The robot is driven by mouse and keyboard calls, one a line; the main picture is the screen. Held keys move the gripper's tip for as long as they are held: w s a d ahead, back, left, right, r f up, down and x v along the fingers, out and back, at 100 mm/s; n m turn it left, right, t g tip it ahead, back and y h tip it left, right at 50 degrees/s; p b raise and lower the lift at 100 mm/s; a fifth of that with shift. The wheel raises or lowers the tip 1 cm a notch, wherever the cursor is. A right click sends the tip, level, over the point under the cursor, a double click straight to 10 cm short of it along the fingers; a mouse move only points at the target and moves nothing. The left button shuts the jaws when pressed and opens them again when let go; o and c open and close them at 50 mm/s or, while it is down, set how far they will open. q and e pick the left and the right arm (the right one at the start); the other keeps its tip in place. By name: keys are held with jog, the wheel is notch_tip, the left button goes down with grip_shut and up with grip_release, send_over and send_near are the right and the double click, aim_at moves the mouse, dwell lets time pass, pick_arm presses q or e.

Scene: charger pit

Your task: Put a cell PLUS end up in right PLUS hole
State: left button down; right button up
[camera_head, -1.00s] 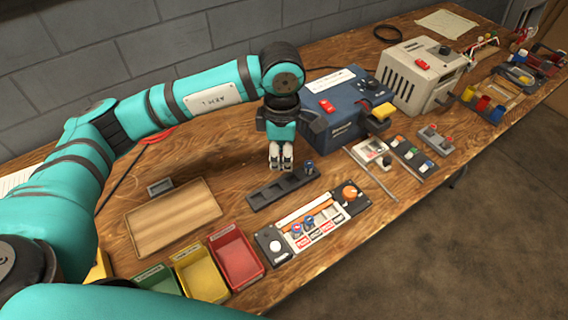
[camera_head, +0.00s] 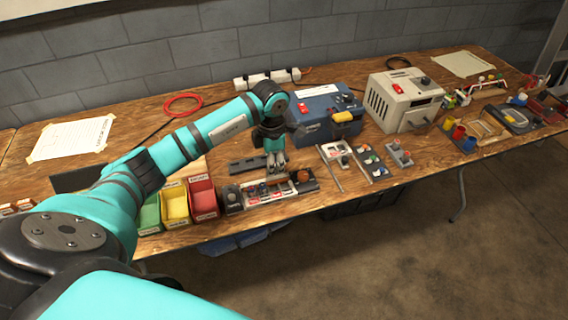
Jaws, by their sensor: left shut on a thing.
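My left gripper (camera_head: 276,168) points down over the charger (camera_head: 232,201), a long unit with red and white labels, a pale round button at its left end and an orange knob (camera_head: 302,176) at its right. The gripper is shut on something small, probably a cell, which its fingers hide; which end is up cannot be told. Small cells (camera_head: 252,189) stand in the charger's left holes. The right holes are partly hidden by the fingers. The dark cell rack (camera_head: 245,165) lies just behind the charger, its right part hidden by the gripper. My right gripper is not in view.
Green, yellow and red bins (camera_head: 203,200) stand left of the charger. A blue box (camera_head: 325,112) stands behind it. Small switch panels (camera_head: 371,161) lie to the right, with a beige machine (camera_head: 401,101) beyond. The table's front edge is close to the charger.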

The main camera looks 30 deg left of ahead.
pick_arm(q)
jog(key=shift+w+a+f, duration=0.1)
jog(key=shift+a+f, duration=0.1)
jog(key=shift+f, duration=0.25)
jog(key=shift+f+b, duration=0.25)
jog(key=shift+b, duration=0.1)
jog(key=shift+d+f+b, duration=0.1)
jog(key=shift+f+b, duration=0.25)
jog(key=shift+f, duration=0.05)
jog(key=shift+f+b, duration=0.35)
jog(key=shift+f, duration=0.15)
jog(key=shift+f+b, duration=0.35)
jog(key=shift+f, duration=0.15)
jog(key=shift+f+b, duration=1)
jog(key=shift+f, duration=0.5)
jog(key=shift+f+b, duration=0.3)
jog(key=shift+f, duration=0.2)
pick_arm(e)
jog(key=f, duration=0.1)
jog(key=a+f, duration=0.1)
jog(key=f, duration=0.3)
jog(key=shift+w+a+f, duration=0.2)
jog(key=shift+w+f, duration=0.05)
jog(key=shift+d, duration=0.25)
